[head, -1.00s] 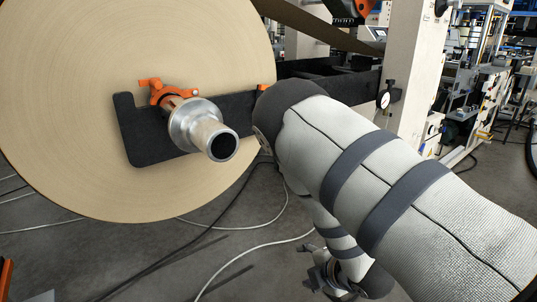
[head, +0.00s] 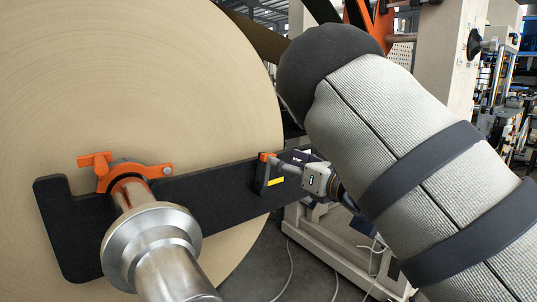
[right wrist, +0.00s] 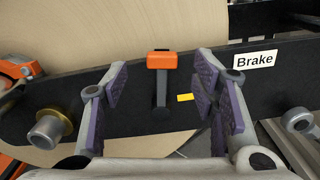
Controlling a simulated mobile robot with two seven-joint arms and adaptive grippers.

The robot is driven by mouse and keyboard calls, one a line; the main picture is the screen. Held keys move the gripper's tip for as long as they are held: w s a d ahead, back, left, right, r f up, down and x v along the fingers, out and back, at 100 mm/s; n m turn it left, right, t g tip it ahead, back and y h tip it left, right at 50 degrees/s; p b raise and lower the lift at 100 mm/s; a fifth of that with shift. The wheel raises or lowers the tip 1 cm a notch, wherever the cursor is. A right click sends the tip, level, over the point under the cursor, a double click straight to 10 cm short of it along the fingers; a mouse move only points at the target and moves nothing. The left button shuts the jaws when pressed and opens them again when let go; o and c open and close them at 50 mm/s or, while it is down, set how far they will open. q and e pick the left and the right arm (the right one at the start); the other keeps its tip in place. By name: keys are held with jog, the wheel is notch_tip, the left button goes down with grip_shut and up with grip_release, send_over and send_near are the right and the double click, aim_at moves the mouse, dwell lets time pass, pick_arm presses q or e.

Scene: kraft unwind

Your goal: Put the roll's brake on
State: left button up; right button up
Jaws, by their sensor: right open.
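The brake lever (head: 264,174) has an orange top and a dark arm, and sits on the black roll-stand arm (head: 220,196). In the right wrist view the lever's orange top (right wrist: 161,61) is up and its dark arm hangs below. A white "Brake" label (right wrist: 254,60) is to its right and a small yellow mark (right wrist: 185,97) beside it. My right gripper (head: 288,166) is open in front of the lever. Its purple-padded fingers (right wrist: 163,84) stand on either side of the lever, with gaps on both sides. My left gripper is out of view.
The large kraft roll (head: 140,75) fills the left. A metal shaft end (head: 155,245) juts toward me, with an orange clamp (head: 120,172) behind it. The pale machine frame (head: 325,250) stands beyond my right gripper.

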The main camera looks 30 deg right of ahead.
aim_at(269, 154)
jog(key=w, duration=0.7)
jog(key=shift+w+a+f+b, duration=0.2)
jog(key=shift+w+b, duration=0.1)
jog(key=shift+c, duration=0.3)
grip_shut()
